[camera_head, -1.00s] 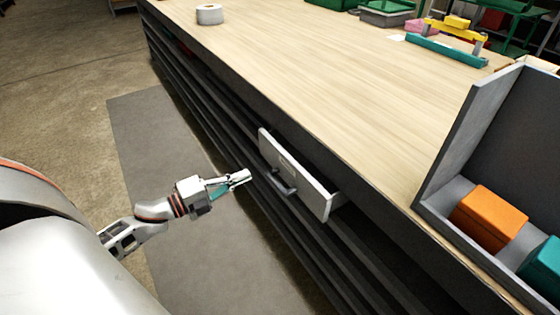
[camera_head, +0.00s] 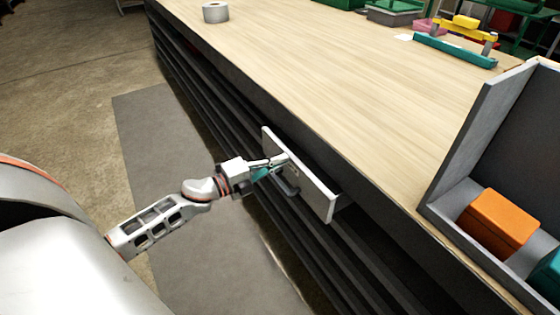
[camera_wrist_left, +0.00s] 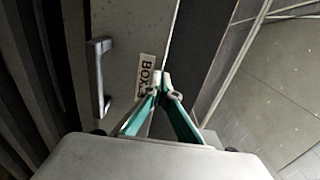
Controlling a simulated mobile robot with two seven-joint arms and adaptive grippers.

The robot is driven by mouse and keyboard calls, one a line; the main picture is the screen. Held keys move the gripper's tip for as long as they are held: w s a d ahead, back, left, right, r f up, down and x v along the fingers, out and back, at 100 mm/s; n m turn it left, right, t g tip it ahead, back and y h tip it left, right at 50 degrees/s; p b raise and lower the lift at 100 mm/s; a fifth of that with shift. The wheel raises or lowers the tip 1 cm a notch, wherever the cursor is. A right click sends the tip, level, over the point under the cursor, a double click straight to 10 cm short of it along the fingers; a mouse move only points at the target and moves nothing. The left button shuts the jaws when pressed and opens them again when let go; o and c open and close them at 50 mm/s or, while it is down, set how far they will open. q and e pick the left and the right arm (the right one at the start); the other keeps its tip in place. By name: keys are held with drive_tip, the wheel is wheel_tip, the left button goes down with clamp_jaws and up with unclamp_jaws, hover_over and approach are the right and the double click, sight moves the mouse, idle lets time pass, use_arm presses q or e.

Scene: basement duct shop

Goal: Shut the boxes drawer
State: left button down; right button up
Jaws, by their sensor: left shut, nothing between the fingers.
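The boxes drawer (camera_head: 312,187) has a pale grey front and stands out a little from the bench's front, so it is partly open. In the left wrist view its front (camera_wrist_left: 120,35) carries a label (camera_wrist_left: 148,76) reading "BOX", its end hidden by the fingers. A dark bar handle (camera_head: 287,184) is on the front; it also shows in the left wrist view (camera_wrist_left: 98,78), left of the fingers. My left gripper (camera_head: 283,159) is shut and empty, its tips at the drawer front by the label. Whether they touch it I cannot tell. My right gripper is not in view.
The wooden bench top (camera_head: 330,80) runs above the drawer, mostly clear. A tape roll (camera_head: 215,12) stands at its far end. A grey open bin (camera_head: 455,185) with an orange box (camera_head: 499,222) sits at right. A grey mat (camera_head: 160,150) lies on the floor.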

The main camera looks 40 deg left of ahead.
sight(293, 154)
use_arm(q)
drive_tip(key=x, duration=0.4)
drive_tip(key=shift+w+d, duration=0.1)
drive_tip(key=shift+w, duration=0.2)
drive_tip(key=shift+r, duration=0.1)
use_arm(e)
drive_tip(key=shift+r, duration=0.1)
